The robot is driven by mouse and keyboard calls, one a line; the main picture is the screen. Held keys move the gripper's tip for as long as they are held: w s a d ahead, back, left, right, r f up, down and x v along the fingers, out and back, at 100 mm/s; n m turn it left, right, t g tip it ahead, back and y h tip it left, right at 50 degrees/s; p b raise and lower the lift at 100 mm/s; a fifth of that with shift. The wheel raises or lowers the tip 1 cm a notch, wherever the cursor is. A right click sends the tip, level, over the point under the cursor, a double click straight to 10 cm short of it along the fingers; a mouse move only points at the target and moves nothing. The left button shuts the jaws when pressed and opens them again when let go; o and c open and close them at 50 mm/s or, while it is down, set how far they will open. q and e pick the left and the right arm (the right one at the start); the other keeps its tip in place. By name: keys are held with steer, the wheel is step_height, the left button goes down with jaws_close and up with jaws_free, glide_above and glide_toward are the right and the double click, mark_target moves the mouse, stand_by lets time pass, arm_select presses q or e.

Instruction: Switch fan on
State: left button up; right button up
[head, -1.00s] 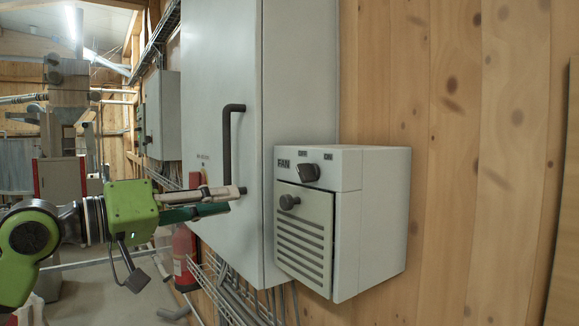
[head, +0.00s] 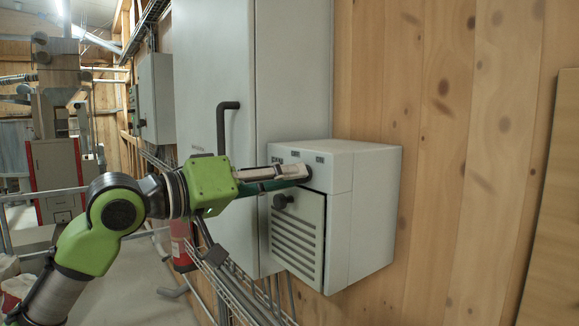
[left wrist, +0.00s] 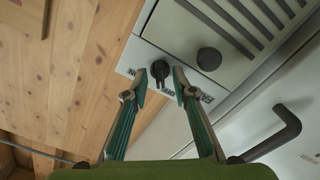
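The fan box is a light grey case (head: 372,205) on the wooden wall, with a louvred front panel (head: 297,238). Its black rotary switch (left wrist: 160,70) shows in the left wrist view, beside small dark labels. My left gripper (head: 304,172) is at the top front of the box and hides the switch in the head view. In the left wrist view my left gripper (left wrist: 158,84) is open, its two fingers apart on either side of the switch. I cannot tell whether either finger touches it. My right gripper is not in view.
A round black knob (head: 283,202) sits on the louvred panel just below the switch; it also shows in the left wrist view (left wrist: 209,58). A tall grey cabinet (head: 212,85) with a black handle (head: 222,128) stands left of the box. A red extinguisher (head: 181,245) hangs lower left.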

arm_select(q)
steer(key=shift+w+d, duration=0.3)
steer(key=shift+d, duration=0.15)
jaws_close()
